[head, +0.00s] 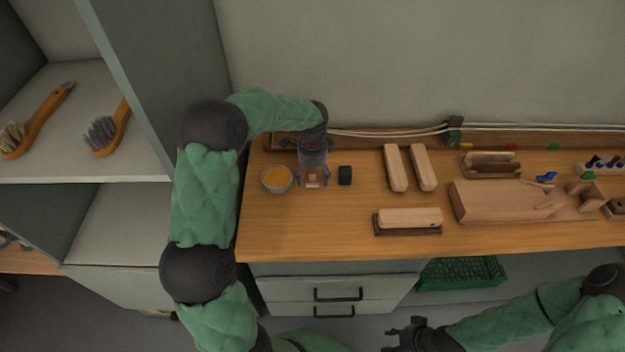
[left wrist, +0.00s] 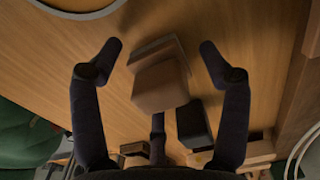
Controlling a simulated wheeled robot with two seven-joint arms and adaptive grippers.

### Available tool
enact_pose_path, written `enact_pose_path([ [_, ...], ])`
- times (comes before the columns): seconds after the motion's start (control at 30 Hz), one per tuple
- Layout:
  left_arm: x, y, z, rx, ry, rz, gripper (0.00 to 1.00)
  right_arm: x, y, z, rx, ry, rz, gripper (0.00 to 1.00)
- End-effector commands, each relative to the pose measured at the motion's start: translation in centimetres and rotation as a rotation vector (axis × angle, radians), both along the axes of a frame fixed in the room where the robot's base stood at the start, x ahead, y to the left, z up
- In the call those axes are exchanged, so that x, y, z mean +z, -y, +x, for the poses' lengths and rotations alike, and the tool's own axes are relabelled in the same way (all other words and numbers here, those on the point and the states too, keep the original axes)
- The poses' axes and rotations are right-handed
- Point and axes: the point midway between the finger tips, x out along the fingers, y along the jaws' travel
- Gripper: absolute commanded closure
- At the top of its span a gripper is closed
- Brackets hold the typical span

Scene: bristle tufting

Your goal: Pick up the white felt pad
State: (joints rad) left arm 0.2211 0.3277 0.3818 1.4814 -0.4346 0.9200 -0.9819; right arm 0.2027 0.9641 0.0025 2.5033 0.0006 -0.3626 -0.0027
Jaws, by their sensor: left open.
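A small block with a brown wooden top (left wrist: 160,86) and a paler flat layer under it (left wrist: 157,50) lies on the bench; the paler layer looks like the felt pad, though its colour shows as greyish tan here. In the head view the small block (head: 313,182) sits between my left fingers. My left gripper (head: 312,177) is open and points down over it, and the left wrist view shows its fingertips (left wrist: 161,48) on either side, apart from the block. My right gripper (head: 396,338) is low at the bottom, in front of the bench; its opening is unclear.
A round dish with orange contents (head: 277,179) stands just left of the block, and a black block (head: 345,175) just right. Wooden brush blocks (head: 396,168) and a wooden fixture (head: 500,202) lie further right. The bench's front left is clear.

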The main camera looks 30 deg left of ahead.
Motion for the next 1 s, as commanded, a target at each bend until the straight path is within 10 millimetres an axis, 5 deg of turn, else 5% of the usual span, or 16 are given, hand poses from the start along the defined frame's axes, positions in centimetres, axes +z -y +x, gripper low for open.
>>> enact_pose_path([
  [0.27, -0.31, -0.03, 0.05, 0.001, 0.002, 0.000, 0.26, -0.12, 0.00, 0.02, 0.000, 0.000, 0.000, 0.60],
  [0.47, -0.32, -0.01, 0.04, 0.001, 0.001, 0.000, 0.83, -0.12, 0.00, 0.02, 0.000, 0.000, 0.000, 0.60],
  [1.0, 0.40, -0.01, 0.04, 0.001, 0.001, 0.000, 0.84, 0.38, 0.00, 0.01, 0.000, 0.000, 0.000, 0.60],
])
